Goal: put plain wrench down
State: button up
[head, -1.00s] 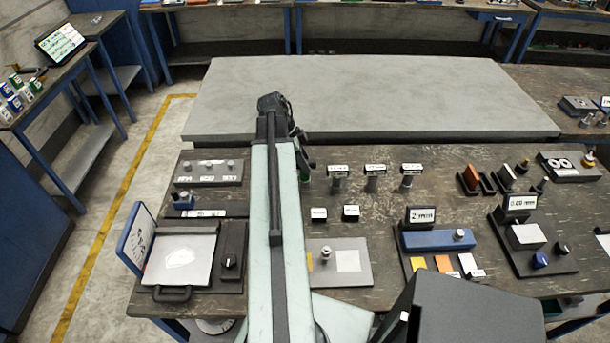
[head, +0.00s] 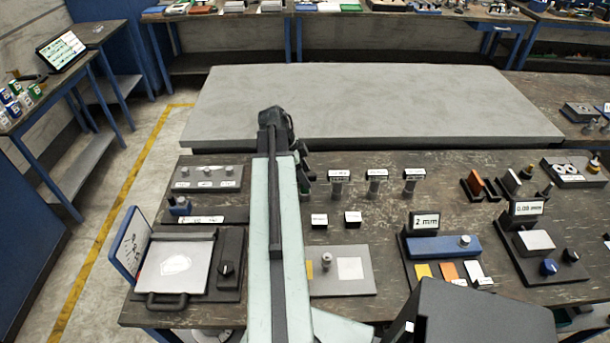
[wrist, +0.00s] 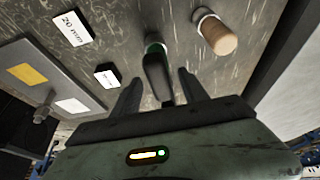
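My gripper (wrist: 159,72) shows in the wrist view with its two dark fingers apart. A dark handle-like piece with a green end (wrist: 156,80) stands between them, with visible gaps on both sides. It may be the plain wrench, but its shape does not make this certain. The green end is close to the worn dark bench top (wrist: 130,35); I cannot tell whether it touches. In the head view my gripper (head: 304,172) is over the bench, partly hidden behind my arm, and the piece cannot be made out clearly.
A tan-topped cylinder (wrist: 217,36) stands close right of the handle in the wrist view. A 20 mm label block (wrist: 70,28) and a smaller block (wrist: 107,75) lie left. In the head view, labelled posts (head: 376,183) stand right of my gripper; a grey slab (head: 400,100) lies behind.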

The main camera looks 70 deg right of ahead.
jog(key=shift+w+r+p, duration=0.1)
jog(key=shift+r+p, duration=0.4)
jog(key=p+v, duration=1)
jog(key=v, duration=0.1)
jog(key=shift+w, duration=0.1)
jog(key=shift+a, duration=0.1)
